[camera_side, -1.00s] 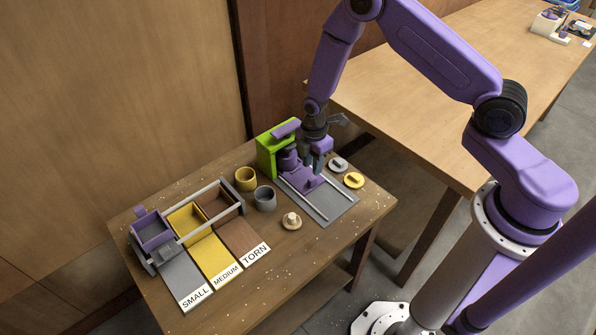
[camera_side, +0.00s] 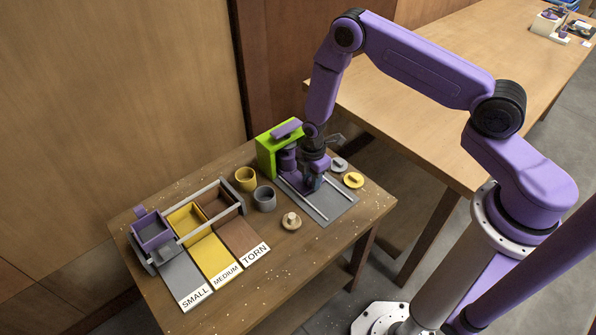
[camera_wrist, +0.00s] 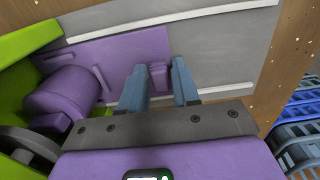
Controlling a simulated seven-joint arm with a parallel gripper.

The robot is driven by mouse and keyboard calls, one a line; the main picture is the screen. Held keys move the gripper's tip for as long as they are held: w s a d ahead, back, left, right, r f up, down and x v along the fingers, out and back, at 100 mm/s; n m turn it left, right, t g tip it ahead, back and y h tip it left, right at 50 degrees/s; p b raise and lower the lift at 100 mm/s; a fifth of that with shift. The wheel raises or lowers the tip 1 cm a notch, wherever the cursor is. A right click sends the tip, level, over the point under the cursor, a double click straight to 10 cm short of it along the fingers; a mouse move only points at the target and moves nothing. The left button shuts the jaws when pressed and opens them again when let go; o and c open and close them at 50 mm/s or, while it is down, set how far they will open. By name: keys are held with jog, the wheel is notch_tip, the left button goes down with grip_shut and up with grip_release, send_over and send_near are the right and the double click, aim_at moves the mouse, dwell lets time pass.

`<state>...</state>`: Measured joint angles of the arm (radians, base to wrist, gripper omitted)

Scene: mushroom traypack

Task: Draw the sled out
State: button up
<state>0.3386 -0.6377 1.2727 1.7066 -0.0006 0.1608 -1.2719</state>
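The sled is a flat purple plate (camera_wrist: 115,52) with a small upright purple tab (camera_wrist: 159,76). It lies between two pale rails on a grey base (camera_side: 341,203), at the open front of a bright green machine (camera_side: 266,158). My gripper (camera_wrist: 159,64) is low over the sled, its two blue-grey fingers on either side of the tab. Narrow gaps seem to show beside the tab, so the fingers look open around it. In the side view my gripper (camera_side: 312,187) hides much of the sled.
A purple cylinder (camera_wrist: 62,98) stands close beside the gripper. Sorting bins (camera_side: 186,222) stand left. The base's front part is clear.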

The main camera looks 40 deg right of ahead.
aim_at(338, 211)
jog(key=shift+s+f, duration=0.1)
jog(key=shift+f, duration=0.15)
jog(key=c, duration=0.3)
jog(key=shift+s+a, duration=0.15)
jog(key=shift+s, duration=5.45)
jog(key=shift+c, duration=0.2)
jog(key=o, duration=0.8)
jog(key=shift+r, duration=2.3)
